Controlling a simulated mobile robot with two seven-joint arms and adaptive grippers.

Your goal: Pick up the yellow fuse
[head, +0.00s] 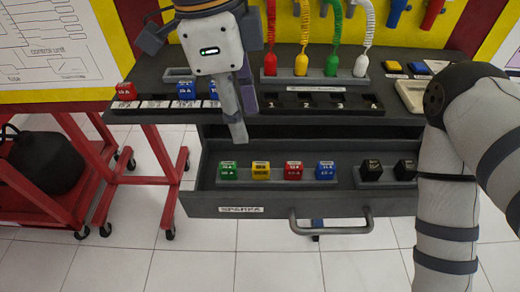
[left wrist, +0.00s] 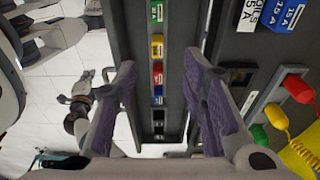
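The yellow fuse (head: 261,170) stands in the open drawer, in a row between the green fuse (head: 228,170) and the red fuse (head: 293,170). In the left wrist view the yellow fuse (left wrist: 157,47) shows between my fingers, farther off. My left gripper (head: 243,122) is open and empty, above and behind the fuse row, slightly left of the yellow fuse; its fingers (left wrist: 158,65) are wide apart in the left wrist view. What looks like my right gripper (left wrist: 82,100) is small at the left of that view; its fingers are unclear.
A blue fuse (head: 325,170) and two black fuses (head: 371,170) share the drawer (head: 225,205), which has a front handle (head: 331,222). The tabletop (head: 130,84) behind holds more fuses, a black numbered block (head: 320,104) and coloured plugs (head: 301,65). My right arm fills the right side.

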